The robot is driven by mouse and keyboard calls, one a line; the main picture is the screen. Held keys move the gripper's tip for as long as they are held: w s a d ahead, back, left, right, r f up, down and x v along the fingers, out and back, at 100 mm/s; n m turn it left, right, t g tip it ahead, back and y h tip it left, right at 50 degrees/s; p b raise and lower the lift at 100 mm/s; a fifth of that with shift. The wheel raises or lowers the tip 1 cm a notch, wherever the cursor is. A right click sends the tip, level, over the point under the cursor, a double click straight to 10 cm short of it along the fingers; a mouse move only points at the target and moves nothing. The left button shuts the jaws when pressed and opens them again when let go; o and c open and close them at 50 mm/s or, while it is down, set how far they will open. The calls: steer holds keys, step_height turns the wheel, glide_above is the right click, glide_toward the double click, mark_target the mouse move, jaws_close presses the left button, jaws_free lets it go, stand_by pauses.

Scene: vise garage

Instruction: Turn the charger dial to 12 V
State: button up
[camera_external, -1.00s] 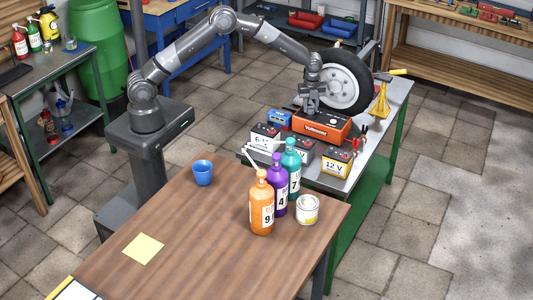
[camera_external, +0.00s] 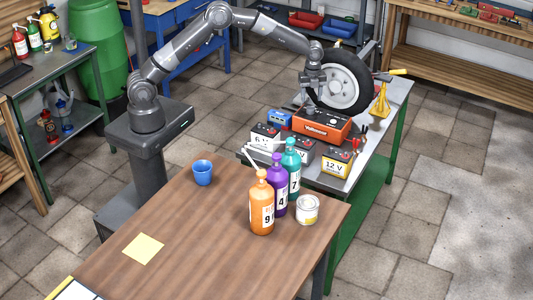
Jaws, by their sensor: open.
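The charger (camera_external: 321,128), an orange-red box with a dark top, sits on the metal bench (camera_external: 311,181). Its dial cannot be made out from here. My gripper (camera_external: 312,90) is open and empty, a little above the top of the charger, in front of the wheel. A battery marked 12 V (camera_external: 336,165) with a yellow front stands at the near right of the charger. A battery marked 6 V (camera_external: 265,137) stands at its left. Another battery (camera_external: 303,152) stands between them, partly hidden by the bottles.
A wheel (camera_external: 345,83) stands close behind my gripper. A yellow stand (camera_external: 380,103) is at the right. Orange (camera_external: 262,208), purple (camera_external: 278,187) and teal (camera_external: 292,165) bottles and a can (camera_external: 307,209) stand on the wooden table in front.

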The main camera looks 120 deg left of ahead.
steer(key=shift+r, duration=2.8)
steer(key=s+d+r+n+t+y, duration=0.15)
steer(key=s+d+r, duration=0.25)
steer(key=d+r, duration=0.7)
steer(key=s+d+r+n+t, duration=0.1)
steer(key=s+d+r+n, duration=0.2)
steer(key=d+r, duration=0.8)
steer(key=s+d+f+n+t, duration=0.1)
steer(key=s+d+f+n, duration=0.1)
steer(key=s+d, duration=0.8)
steer(key=s+d+f+n+t+h, duration=0.1)
steer(key=s+d+f+n+t, duration=0.1)
steer(key=s+d, duration=0.8)
steer(key=s+f+n, duration=0.1)
steer(key=s, duration=0.2)
steer(key=shift+s+d+n, duration=0.25)
steer(key=shift+d+n, duration=0.1)
